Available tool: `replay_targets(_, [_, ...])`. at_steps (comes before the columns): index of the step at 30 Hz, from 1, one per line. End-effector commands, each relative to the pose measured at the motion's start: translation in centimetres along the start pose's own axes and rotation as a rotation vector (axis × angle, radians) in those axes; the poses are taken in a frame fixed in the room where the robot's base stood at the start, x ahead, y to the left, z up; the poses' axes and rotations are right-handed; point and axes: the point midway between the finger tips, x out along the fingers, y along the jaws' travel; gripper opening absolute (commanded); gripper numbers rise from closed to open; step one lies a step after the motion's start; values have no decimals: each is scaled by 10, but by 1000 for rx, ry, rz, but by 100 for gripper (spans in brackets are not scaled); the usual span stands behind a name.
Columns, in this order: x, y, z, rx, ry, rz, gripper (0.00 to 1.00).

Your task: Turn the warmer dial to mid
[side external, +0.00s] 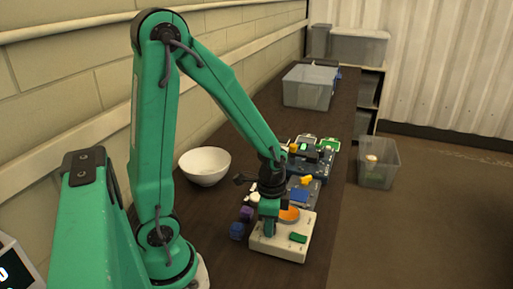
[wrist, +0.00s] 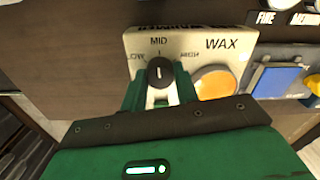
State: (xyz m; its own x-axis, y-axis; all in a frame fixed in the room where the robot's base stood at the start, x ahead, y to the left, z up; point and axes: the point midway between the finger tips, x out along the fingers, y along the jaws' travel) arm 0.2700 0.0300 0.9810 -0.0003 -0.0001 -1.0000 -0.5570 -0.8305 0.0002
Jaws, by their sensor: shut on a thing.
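The warmer (wrist: 190,42) is a cream box lettered WAX, with LOW, MID and HIGH marked around its dial. The dark dial (wrist: 159,70) has a white line that stands about upright in the wrist view, toward MID. My gripper (wrist: 160,88) is shut on the dial, one green finger on each side. An orange wax disc (wrist: 215,84) sits in the warmer, right of the dial. In the side view, my gripper (side external: 268,232) reaches down onto the warmer (side external: 271,249) and hides the dial.
A white bowl (side external: 205,166) is farther back near the wall. Trays with coloured pieces (side external: 303,185) lie behind the warmer. A clear bin (side external: 309,88) stands at the far end.

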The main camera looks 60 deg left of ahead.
Motion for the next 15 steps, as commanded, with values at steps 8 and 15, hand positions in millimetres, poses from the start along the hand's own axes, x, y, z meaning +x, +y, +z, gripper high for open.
replay_targets(8, [-1,0,0,63,1,-1,7])
replay_targets(15, [-1,0,0,65,1,-1,7])
